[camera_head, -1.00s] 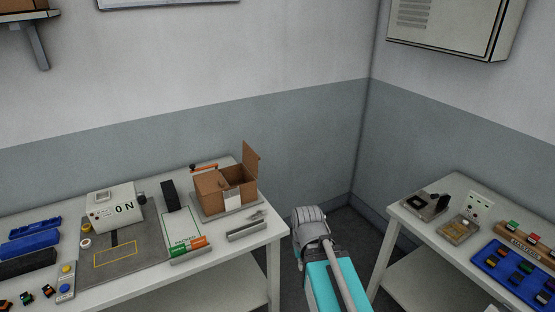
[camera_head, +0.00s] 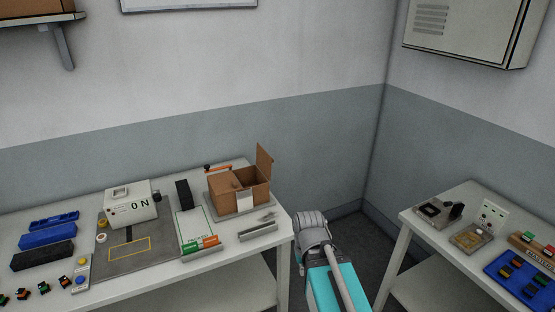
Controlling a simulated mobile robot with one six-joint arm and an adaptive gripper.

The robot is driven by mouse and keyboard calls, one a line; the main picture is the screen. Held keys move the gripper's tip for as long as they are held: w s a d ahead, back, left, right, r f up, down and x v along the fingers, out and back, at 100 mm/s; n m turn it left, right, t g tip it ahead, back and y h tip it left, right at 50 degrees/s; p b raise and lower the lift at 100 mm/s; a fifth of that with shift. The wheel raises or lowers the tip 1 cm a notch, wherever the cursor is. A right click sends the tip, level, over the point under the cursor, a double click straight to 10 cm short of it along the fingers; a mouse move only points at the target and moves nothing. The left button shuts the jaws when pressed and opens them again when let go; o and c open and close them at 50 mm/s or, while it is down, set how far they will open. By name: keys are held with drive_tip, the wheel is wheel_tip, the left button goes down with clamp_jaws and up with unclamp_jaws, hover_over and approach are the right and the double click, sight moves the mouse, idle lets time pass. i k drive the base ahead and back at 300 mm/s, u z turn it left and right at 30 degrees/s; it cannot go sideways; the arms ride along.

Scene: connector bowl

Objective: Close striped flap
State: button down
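A brown cardboard box (camera_head: 227,199) stands near the right end of the left table, on a grey base plate. One flap (camera_head: 264,162) stands upright at its right side. Another flap on the box's left part looks folded over. I cannot make out stripes on any flap at this size. An orange-ended strip (camera_head: 217,169) lies behind the box. My arm shows at the bottom middle, in front of the gap between the two tables. My gripper is not visible, so its state is hidden.
The left table (camera_head: 190,274) also holds a white ON device (camera_head: 131,206), a grey mat, blue bins (camera_head: 48,236) and a metal bar (camera_head: 258,232) before the box. The right table (camera_head: 430,236) holds a socket plate and a blue tray (camera_head: 520,279). Floor shows between the tables.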

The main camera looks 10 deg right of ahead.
sight(264, 161)
drive_tip(key=u, duration=0.05)
drive_tip(key=i, duration=0.9)
drive_tip(key=z, duration=0.05)
